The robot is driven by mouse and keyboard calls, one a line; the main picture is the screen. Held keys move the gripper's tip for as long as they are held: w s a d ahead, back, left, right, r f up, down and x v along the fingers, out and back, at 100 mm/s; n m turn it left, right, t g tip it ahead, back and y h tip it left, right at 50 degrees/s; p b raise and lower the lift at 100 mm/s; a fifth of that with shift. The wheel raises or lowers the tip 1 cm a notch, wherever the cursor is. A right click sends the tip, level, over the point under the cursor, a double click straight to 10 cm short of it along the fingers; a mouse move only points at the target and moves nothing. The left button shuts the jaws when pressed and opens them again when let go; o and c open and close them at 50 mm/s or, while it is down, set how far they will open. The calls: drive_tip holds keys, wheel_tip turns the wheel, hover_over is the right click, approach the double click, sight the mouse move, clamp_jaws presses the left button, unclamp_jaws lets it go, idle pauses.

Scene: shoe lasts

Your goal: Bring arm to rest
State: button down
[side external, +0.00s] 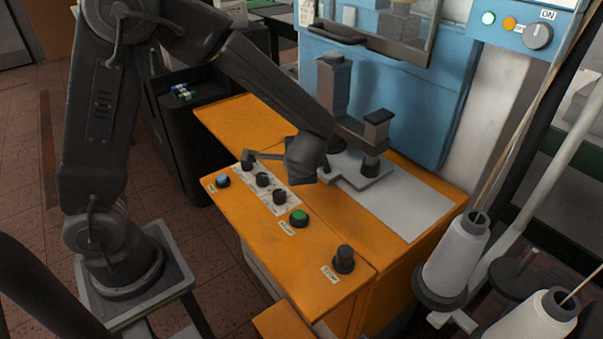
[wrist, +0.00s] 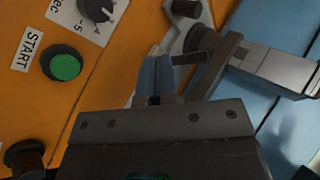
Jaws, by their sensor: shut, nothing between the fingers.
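My gripper (wrist: 156,80) shows in the wrist view with its two grey-blue fingers together and nothing between them. In the side external view the end of my arm hangs over the orange machine table (side external: 325,290), between the row of dials (side external: 263,180) and the grey metal post (side external: 333,85). The fingertips are hard to make out there. In the wrist view the green START button (wrist: 66,67) lies left of the fingers and a dark bar with a grey block (wrist: 272,68) lies to their right.
The blue machine body (side external: 400,115) rises behind the table. A light metal plate (side external: 405,208) lies at the table's right. A black knob (side external: 344,259) stands near the front corner. White thread cones (side external: 457,250) stand at lower right. A dark cabinet (side external: 185,120) is behind my arm.

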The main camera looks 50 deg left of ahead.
drive_tip(key=s+d+r+n+h, duration=0.2)
drive_tip(key=s+r+n+h, duration=0.1)
drive_tip(key=s+r, duration=0.4)
drive_tip(key=s+d+r+n+t+h, duration=0.1)
drive_tip(key=s+r+h, duration=0.4)
drive_tip(key=s, duration=0.6)
wheel_tip(320, 180, up, 3)
drive_tip(key=shift+d+f+n, duration=0.15)
drive_tip(key=shift+d+n, duration=0.55)
drive_tip(key=shift+n, duration=0.2)
